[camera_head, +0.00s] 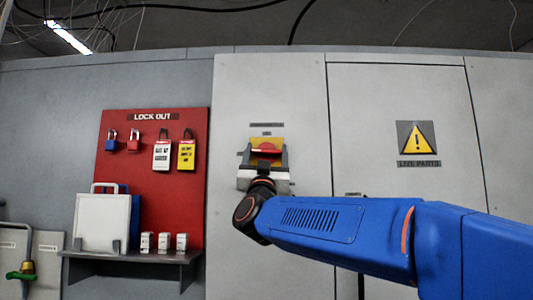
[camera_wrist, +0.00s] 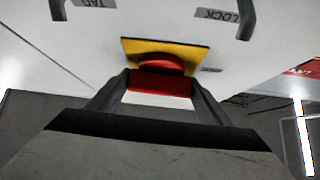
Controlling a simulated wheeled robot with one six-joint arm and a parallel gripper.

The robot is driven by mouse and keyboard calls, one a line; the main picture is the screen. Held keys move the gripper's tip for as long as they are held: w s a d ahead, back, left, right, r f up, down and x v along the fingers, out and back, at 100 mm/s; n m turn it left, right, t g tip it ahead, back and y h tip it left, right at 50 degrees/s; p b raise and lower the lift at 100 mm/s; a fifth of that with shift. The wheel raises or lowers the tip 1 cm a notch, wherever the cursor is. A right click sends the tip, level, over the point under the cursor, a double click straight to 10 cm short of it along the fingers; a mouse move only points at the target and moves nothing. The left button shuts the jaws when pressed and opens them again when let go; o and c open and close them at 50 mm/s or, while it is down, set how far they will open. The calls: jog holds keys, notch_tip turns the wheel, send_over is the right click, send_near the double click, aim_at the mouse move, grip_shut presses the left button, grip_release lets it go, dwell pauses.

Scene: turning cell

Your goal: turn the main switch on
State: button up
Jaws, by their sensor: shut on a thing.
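The main switch (camera_head: 265,148) has a red handle on a yellow plate, mounted on the grey cabinet door. In the head view its handle lies roughly level, partly hidden by my gripper (camera_head: 264,158). In the wrist view the red handle (camera_wrist: 160,83) sits between the two dark fingers of my gripper (camera_wrist: 163,84), which are shut on it from both sides. The yellow plate (camera_wrist: 195,50) shows behind the handle. Small labels above the switch are too small to read in the head view.
A red lockout board (camera_head: 150,205) with padlocks and tags hangs left of the switch. A shelf (camera_head: 130,254) below it bears a white panel (camera_head: 102,222) and small white boxes. A yellow warning sign (camera_head: 417,137) is on the right door. My blue arm crosses the lower right.

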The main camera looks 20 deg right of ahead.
jog(key=m+g+h, duration=0.2)
jog(key=m+h, duration=0.1)
jog(key=m, duration=0.1)
jog(key=m+g+h, duration=0.2)
jog(key=m+h, duration=0.1)
jog(key=m, duration=0.1)
jog(key=shift+a+m+g, duration=0.15)
jog(key=shift+m+g, duration=0.15)
jog(key=m+g+h, duration=0.1)
jog(key=m+g, duration=0.2)
jog(key=m, duration=0.1)
jog(key=m+g+h, duration=0.2)
jog(key=m+g, duration=0.1)
jog(key=m, duration=0.1)
jog(key=m+g, duration=0.4)
jog(key=m, duration=0.1)
jog(key=shift+y, duration=0.4)
jog(key=shift+m+g+y, duration=1.1)
jog(key=shift+m+y, duration=0.1)
jog(key=shift+m, duration=0.6)
jog(key=o, duration=1)
jog(key=shift+d, duration=0.2)
jog(key=shift+o, duration=0.2)
jog(key=v, duration=1.7)
jog(key=shift+a, duration=0.25)
